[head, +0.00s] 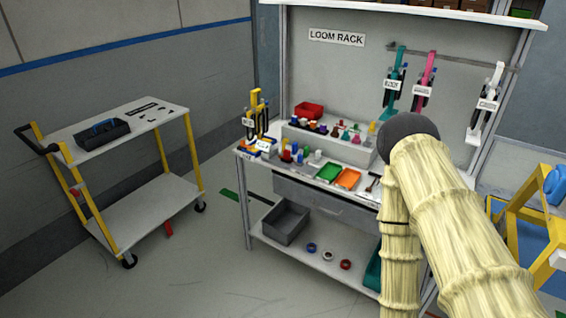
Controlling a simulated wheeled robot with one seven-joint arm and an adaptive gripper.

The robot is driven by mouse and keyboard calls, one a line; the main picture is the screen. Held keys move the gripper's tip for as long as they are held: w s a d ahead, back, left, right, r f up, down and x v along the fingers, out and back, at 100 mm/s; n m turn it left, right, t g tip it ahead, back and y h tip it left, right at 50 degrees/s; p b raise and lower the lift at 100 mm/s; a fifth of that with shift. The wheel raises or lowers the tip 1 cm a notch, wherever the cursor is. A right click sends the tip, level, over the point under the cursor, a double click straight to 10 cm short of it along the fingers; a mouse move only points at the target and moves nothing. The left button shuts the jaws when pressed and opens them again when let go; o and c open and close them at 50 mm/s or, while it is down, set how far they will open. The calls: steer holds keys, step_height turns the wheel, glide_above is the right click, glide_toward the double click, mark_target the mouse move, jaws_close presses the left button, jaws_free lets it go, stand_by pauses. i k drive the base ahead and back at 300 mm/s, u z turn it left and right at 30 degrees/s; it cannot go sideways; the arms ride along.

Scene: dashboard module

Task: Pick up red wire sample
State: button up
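I cannot pick out a red wire sample for certain. Hanging wire bundles with white tags show on the rack in the head view: a teal one (396,80), a magenta one (427,75) and a white one (486,100). A yellow bundle (257,112) is at the bench's left end. A small red piece (287,156) stands among small coloured parts on the bench front. A red ring (345,264) lies on the lower shelf. My arm, in a cream sleeve, covers the bench's right part. My gripper does not show.
The workbench (262,222) carries a red bin (309,109), a green tray (329,172) and an orange tray (347,178). A grey bin (286,222) sits below. A cart (150,207) stands left, a yellow frame (540,205) right. Floor between cart and bench is mostly clear.

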mark_target(287, 154)
steer(key=u, duration=0.8)
steer(key=i, duration=1.05)
